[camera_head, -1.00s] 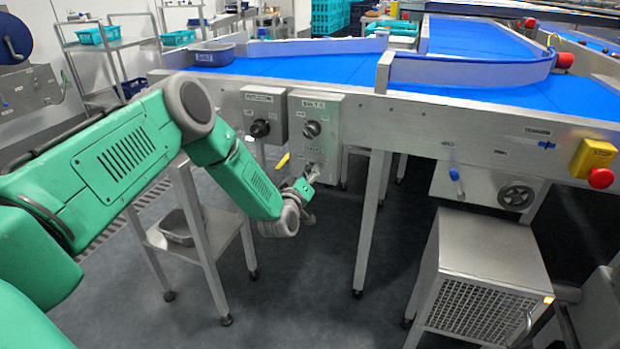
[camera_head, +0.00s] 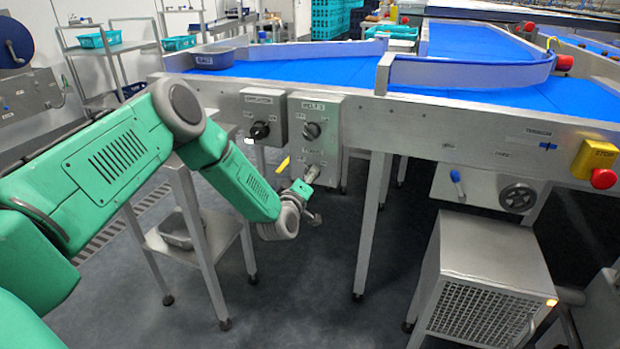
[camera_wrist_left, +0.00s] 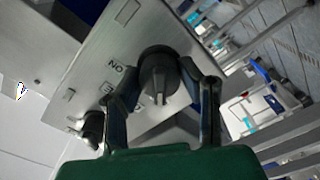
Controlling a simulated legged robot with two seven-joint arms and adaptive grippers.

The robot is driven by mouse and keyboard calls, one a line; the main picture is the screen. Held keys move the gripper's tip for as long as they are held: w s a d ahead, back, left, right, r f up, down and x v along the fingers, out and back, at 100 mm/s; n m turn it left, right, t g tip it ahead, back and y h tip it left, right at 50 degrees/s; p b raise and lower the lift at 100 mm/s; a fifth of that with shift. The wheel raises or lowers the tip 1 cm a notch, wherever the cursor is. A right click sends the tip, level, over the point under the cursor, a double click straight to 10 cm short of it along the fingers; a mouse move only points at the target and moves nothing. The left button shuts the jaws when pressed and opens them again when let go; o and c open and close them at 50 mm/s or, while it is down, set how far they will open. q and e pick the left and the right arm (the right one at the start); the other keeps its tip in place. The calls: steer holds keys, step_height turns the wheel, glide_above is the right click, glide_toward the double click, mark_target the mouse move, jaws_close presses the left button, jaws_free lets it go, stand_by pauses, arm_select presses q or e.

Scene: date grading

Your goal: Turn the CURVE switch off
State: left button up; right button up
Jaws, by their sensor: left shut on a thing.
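The grey switch box (camera_head: 327,120) hangs on the conveyor's side. Its upper dark knob (camera_head: 311,131) is clear of my arm. A lower label (camera_head: 313,153), too blurred to read surely, sits above where my left gripper (camera_head: 313,177) reaches the box. In the left wrist view, a dark round switch knob (camera_wrist_left: 158,75) with a raised grip bar stands between the two fingers of the left gripper (camera_wrist_left: 162,98), which is shut on it. An "ON" mark (camera_wrist_left: 116,66) shows beside the knob. In the head view this lower knob is hidden by the gripper. My right gripper is out of view.
A second box with a black knob (camera_head: 260,130) is just left of the switch box. The blue conveyor (camera_head: 300,68) runs above. A steel stand (camera_head: 205,225) is below my arm.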

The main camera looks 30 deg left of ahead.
arm_select(q)
steer(key=o, duration=1.1)
steer(key=shift+s+a+f, duration=0.1)
steer(key=shift+s+a, duration=0.05)
steer(key=shift+a, duration=0.05)
steer(key=shift+c, duration=0.2)
steer(key=shift+o, duration=0.3)
steer(key=shift+s, duration=0.2)
steer(key=v, duration=1.1)
steer(key=shift+s, duration=0.25)
steer(key=shift+d+f, duration=0.1)
